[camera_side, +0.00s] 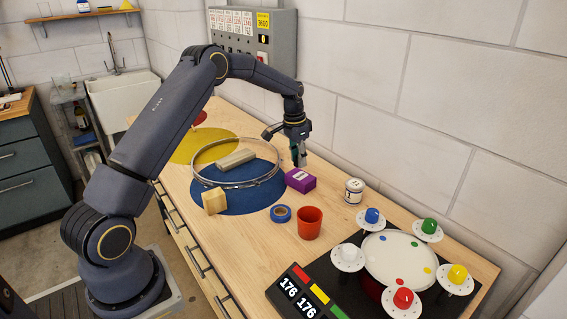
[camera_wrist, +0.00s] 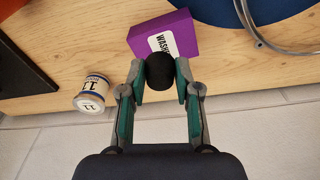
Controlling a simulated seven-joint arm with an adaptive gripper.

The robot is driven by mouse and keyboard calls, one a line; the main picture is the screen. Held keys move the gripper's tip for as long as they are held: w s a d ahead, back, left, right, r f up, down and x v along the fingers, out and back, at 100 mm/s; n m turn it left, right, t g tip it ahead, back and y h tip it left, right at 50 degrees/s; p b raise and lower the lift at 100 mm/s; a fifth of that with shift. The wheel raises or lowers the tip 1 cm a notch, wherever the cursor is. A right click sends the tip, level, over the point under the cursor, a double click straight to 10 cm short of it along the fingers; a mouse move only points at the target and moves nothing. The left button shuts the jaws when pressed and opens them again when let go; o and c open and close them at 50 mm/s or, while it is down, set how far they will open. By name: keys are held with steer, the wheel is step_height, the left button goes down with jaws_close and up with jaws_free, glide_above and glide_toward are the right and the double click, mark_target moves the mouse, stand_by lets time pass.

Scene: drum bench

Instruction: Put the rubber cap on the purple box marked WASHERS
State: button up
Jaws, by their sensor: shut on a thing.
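The purple box (camera_side: 300,181) lies on the bench beside the blue disc; in the wrist view the box (camera_wrist: 178,30) shows its white label, with the letters "WASH" readable. My gripper (camera_side: 299,160) is at the box's far side in the side view. In the wrist view my gripper (camera_wrist: 160,80) is shut on the black rubber cap (camera_wrist: 160,72), one green-lined finger on each side. The cap overlaps the near edge of the box and part of its label in that view. I cannot tell whether the cap touches the box. The cap is hard to make out in the side view.
A white tin (camera_side: 354,190) stands right of the box. The wall runs close behind.

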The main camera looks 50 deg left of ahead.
mark_target(300, 176)
steer(key=shift+w+a+f, duration=0.15)
steer(key=shift+w+f, duration=0.35)
steer(key=shift+f, duration=0.05)
steer(key=shift+w+f, duration=0.2)
steer(key=shift+f, duration=1.6)
steer(key=o, duration=0.8)
steer(key=shift+f, duration=0.1)
steer(key=shift+c, duration=0.2)
